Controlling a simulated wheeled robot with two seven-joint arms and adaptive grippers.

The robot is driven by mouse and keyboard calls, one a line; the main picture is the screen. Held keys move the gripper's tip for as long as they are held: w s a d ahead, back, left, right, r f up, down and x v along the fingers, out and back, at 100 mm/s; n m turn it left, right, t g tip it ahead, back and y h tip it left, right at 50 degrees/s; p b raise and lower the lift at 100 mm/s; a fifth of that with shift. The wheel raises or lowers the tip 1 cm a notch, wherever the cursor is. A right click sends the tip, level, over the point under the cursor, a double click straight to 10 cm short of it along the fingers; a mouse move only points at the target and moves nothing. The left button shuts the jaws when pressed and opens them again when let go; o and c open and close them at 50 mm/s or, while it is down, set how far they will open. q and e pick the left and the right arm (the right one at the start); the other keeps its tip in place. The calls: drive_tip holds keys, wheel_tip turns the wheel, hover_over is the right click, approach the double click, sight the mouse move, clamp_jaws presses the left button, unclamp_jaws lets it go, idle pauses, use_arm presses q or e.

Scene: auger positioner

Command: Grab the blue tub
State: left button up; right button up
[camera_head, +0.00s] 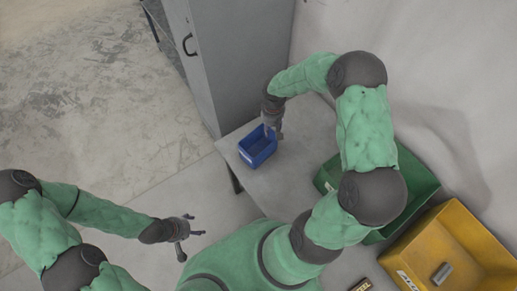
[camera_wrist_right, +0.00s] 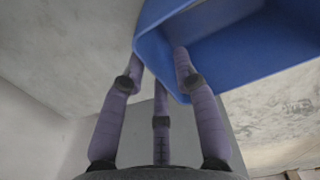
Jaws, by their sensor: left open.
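The blue tub (camera_head: 257,148) stands on the light table, near its left edge, in the head view. My right gripper (camera_head: 272,130) points down at the tub's right rim. In the right wrist view, the tub (camera_wrist_right: 245,45) fills the upper right. There, one finger of my right gripper (camera_wrist_right: 160,60) overlaps the tub's inner side, and the other fingers lie by the outside of its wall. Whether they press on the wall cannot be told. My left gripper (camera_head: 193,233) is open and empty, low at the left, away from the tub.
A tall grey cabinet (camera_head: 240,50) stands just behind and left of the tub. A green bin (camera_head: 415,195), partly hidden by my right arm, and a yellow bin (camera_head: 470,225) holding a small grey piece (camera_head: 441,273) are at the right. Open floor lies at the left.

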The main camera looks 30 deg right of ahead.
wheel_tip(320, 180, down, 4)
drive_tip(key=shift+b, duration=0.85)
clamp_jaws()
drive_tip(key=shift+r, duration=0.1)
drive_tip(key=shift+r, duration=0.1)
